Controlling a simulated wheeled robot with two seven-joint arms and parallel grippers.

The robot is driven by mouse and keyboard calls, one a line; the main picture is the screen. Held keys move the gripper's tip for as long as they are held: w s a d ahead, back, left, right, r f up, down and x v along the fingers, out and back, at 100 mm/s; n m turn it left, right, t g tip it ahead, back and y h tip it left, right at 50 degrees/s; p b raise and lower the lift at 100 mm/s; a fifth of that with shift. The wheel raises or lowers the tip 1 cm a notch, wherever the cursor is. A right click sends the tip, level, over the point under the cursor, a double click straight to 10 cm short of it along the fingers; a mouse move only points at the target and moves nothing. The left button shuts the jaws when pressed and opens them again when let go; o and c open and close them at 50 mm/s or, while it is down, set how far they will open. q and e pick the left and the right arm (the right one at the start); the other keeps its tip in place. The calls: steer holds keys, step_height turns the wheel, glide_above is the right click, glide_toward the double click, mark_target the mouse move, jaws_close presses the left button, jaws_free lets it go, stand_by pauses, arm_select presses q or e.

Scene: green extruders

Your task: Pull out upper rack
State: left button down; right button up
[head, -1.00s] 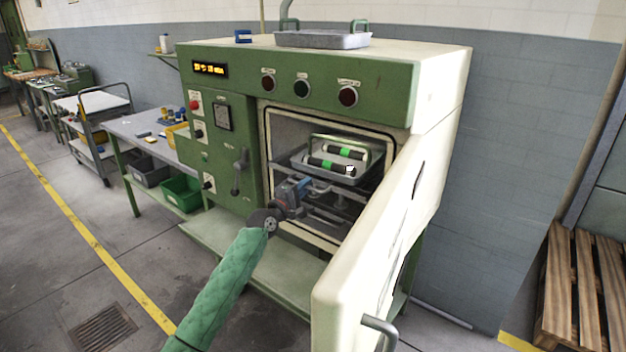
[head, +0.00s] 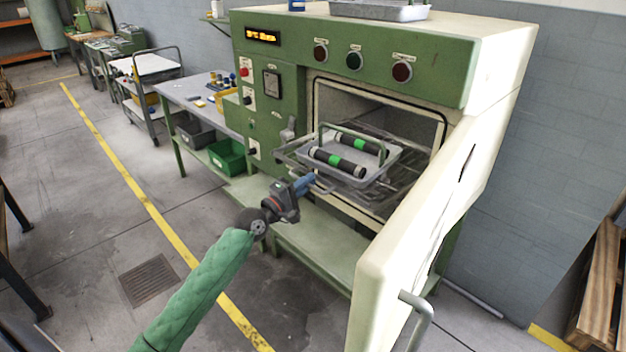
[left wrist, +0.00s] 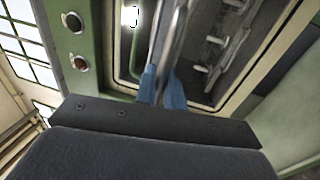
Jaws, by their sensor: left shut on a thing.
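The upper rack (head: 290,150) is a wire rack that sticks partly out of the open green oven (head: 345,85). A grey metal tray (head: 385,165) with a green handle rests on it and holds two black rollers with green bands (head: 337,162). My left gripper (head: 308,184) is shut on the rack's front edge, just in front of the tray. In the left wrist view its blue fingertips (left wrist: 162,88) close around a metal bar that runs up toward the chamber. My right gripper is not in view.
The cream oven door (head: 410,200) stands open at right, close to the rack. A work table (head: 190,108) with green and dark bins is at left. A wooden pallet (head: 600,290) lies at far right. The floor in front is clear.

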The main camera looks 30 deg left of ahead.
arm_select(q)
steer(key=shift+s, duration=0.1)
steer(key=c, duration=1.6)
jaws_free()
steer(key=shift+s+f, duration=0.1)
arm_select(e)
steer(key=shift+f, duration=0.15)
